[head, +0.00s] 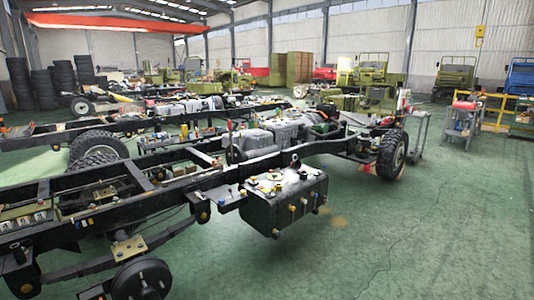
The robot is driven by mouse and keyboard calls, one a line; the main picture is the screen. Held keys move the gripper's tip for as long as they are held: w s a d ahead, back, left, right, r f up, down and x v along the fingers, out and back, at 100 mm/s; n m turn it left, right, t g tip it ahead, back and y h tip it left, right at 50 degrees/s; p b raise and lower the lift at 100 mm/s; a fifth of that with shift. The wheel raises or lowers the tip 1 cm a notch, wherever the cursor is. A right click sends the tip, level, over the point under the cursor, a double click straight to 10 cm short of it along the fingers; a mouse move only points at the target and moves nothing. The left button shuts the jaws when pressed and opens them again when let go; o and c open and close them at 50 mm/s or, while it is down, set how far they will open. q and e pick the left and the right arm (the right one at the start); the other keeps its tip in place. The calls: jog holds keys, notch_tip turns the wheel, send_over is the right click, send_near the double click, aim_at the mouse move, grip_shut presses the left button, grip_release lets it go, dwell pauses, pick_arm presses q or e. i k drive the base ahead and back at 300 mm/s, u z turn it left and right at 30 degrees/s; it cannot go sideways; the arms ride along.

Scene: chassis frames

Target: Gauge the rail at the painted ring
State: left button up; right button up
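A long black chassis frame runs from the lower left toward the middle right, and its near rail (105,211) faces me. Small fittings and bolts sit along this rail. I cannot make out a painted ring on it at this size. I see no gauge that I can identify. Neither of my grippers is in the head view.
A black tank (287,212) with coloured caps hangs on the near side of the frame. A bare hub (140,282) sticks out at the lower left. A front wheel (392,155) and a grey cart (461,122) stand to the right. Green floor (430,230) is clear at the lower right.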

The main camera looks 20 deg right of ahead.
aim_at(218, 162)
jog(key=z, duration=0.6)
jog(key=i, duration=1.05)
jog(key=z, duration=0.5)
jog(key=i, duration=1.25)
jog(key=u, duration=0.5)
jog(key=i, duration=0.8)
jog(key=u, duration=1.4)
jog(key=i, duration=0.65)
jog(key=u, duration=0.55)
